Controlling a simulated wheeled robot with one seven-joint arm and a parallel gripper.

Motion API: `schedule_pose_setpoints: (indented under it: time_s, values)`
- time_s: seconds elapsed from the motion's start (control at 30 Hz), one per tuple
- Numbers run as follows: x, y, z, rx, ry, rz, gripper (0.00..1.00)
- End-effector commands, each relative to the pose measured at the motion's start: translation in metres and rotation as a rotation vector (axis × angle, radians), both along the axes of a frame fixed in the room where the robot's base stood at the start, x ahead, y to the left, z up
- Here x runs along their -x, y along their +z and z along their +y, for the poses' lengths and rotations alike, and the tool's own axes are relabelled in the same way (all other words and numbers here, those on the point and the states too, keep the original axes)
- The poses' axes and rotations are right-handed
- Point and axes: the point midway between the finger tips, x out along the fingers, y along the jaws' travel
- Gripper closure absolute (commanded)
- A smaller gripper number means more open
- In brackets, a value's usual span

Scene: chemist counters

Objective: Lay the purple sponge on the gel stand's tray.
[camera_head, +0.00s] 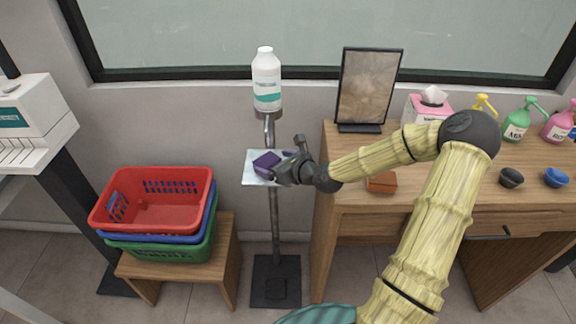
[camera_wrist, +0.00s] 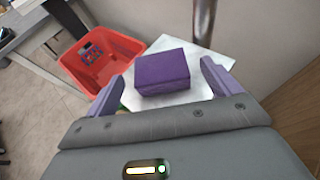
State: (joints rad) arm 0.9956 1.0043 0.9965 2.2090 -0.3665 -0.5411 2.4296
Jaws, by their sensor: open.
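The purple sponge (camera_head: 267,164) lies on the pale tray (camera_head: 250,179) of the gel stand, below the white gel bottle (camera_head: 266,80). In the wrist view the sponge (camera_wrist: 163,72) rests on the tray (camera_wrist: 193,112) in front of the stand's pole (camera_wrist: 204,22). My gripper (camera_head: 278,167) is at the tray, close to the sponge. Its two purple fingers are spread to either side of the sponge, with visible gaps, so my gripper (camera_wrist: 160,84) is open. The lower near edge of the sponge is partly hidden by my gripper in the head view.
Stacked red, blue and green baskets (camera_head: 152,215) sit on a low wooden stool (camera_head: 225,250) to the left. A wooden counter (camera_head: 345,175) stands right of the stand, bearing a framed board (camera_head: 367,88), a tissue box (camera_head: 428,108), an orange-brown block (camera_head: 381,182), pump bottles and small bowls.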

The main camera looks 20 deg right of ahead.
Motion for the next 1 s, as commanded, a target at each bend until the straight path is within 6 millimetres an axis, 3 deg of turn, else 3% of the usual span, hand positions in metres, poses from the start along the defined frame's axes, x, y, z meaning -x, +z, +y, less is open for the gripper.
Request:
schedule_pose_setpoints:
  time_s: [0.2, 0.4, 1.0]
  values:
    - [0.029, 0.014, -0.015, 0.0, -0.001, 0.001, 0.11]
    - [0.046, 0.022, -0.024, 0.0, -0.001, 0.0, 0.11]
    - [0.05, 0.024, -0.025, 0.0, 0.001, 0.0, 0.11]
